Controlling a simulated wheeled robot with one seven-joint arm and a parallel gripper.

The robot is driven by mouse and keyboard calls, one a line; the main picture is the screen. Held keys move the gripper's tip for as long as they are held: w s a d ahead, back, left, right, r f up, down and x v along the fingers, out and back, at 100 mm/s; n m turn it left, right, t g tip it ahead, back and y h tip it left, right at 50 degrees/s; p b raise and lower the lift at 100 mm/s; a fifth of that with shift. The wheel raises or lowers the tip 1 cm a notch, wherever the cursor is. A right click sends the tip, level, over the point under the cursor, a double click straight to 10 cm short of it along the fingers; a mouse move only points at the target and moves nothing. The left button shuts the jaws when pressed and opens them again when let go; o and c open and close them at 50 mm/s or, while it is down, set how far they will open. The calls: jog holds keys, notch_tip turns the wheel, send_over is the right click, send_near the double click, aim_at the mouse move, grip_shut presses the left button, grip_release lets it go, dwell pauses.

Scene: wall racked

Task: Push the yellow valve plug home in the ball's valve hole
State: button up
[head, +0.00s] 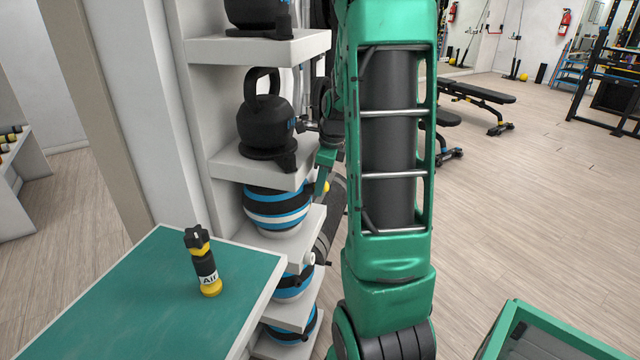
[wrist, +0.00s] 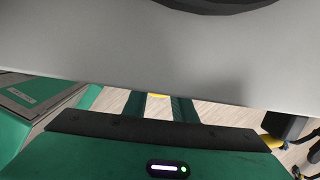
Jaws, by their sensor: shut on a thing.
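My gripper (head: 322,188) is beside the right side of a blue, black and white striped ball (head: 272,210) on a wall-rack shelf. It is shut on the yellow valve plug (head: 327,187), of which only a small yellow bit shows. In the wrist view the plug (wrist: 158,96) is a yellow sliver between my two fingers (wrist: 158,106), mostly cut off by a grey shelf. The ball's valve hole is not visible in either view. I cannot tell whether the plug touches the ball.
A shelf (head: 225,165) with a black kettlebell (head: 265,120) is just above the ball. More striped balls (head: 292,288) sit on lower shelves. A black and yellow pump (head: 204,265) stands on a green-topped table (head: 130,300) at left. A green crate (head: 500,325) is at lower right.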

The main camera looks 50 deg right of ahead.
jog(key=shift+w, duration=0.1)
jog(key=o, duration=1.1)
jog(key=shift+r, duration=0.1)
jog(key=v, duration=1)
jog(key=shift+r, duration=0.2)
jog(key=shift+a, duration=0.1)
jog(key=s+a+f+n+g, duration=0.1)
jog(key=s+a+f+n, duration=0.1)
jog(key=s+a+n, duration=0.7)
jog(key=s+a+f+n+g, duration=0.1)
jog(key=s+a+f+n, duration=0.1)
jog(key=s+a+n, duration=0.7)
jog(key=s+n, duration=0.3)
jog(key=n, duration=0.2)
jog(key=shift+s+a+f+g+y, duration=0.2)
jog(key=shift+s+f+g+y, duration=0.1)
jog(key=shift+s+g, duration=0.1)
